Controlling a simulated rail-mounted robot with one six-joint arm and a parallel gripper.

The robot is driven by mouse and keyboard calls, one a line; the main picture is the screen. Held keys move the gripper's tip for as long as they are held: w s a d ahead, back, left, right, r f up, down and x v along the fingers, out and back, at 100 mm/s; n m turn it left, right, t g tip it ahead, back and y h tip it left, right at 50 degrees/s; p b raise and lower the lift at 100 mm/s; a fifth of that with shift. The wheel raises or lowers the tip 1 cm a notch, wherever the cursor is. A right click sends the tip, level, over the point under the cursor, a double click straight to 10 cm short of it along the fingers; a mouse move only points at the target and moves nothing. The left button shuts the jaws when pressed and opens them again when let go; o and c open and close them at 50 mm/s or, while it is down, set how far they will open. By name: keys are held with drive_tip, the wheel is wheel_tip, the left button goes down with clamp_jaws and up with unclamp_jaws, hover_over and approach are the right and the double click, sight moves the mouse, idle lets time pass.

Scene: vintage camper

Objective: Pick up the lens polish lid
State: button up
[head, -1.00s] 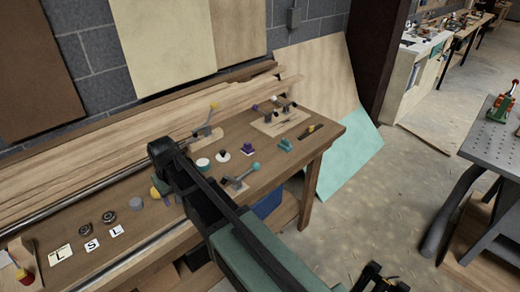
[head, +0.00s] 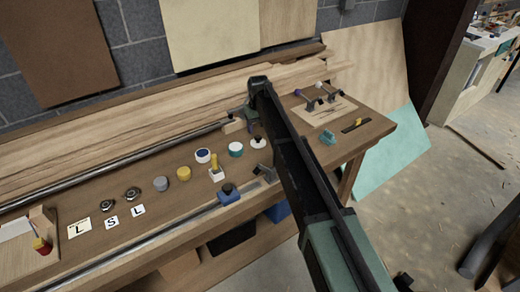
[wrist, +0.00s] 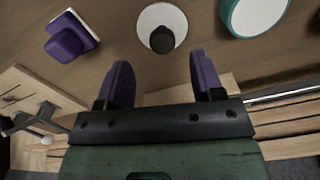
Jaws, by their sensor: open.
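A white disc with a black knob, which looks like the lid, lies flat on the wooden bench in the head view (head: 258,143), just left of my arm. In the wrist view the disc (wrist: 150,20) is at top centre, ahead of my fingertips and lined up with the gap between them. My gripper (wrist: 162,72) has two purple fingers spread apart with nothing between them. The fingers do not touch the disc.
A teal jar with a pale top (head: 236,149) stands close left of the disc, with a blue-and-white jar (head: 203,156) beyond. A purple object (wrist: 66,40) is left of the disc in the wrist view. Wooden boards (head: 150,125) lie along the bench's back.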

sight(258, 137)
drive_tip(key=shift+f, duration=0.25)
drive_tip(key=f+b, duration=0.5)
drive_tip(key=shift+s+a+f, duration=0.1)
drive_tip(key=shift+s+f, duration=0.1)
drive_tip(key=shift+r, duration=0.25)
drive_tip(key=c, duration=1)
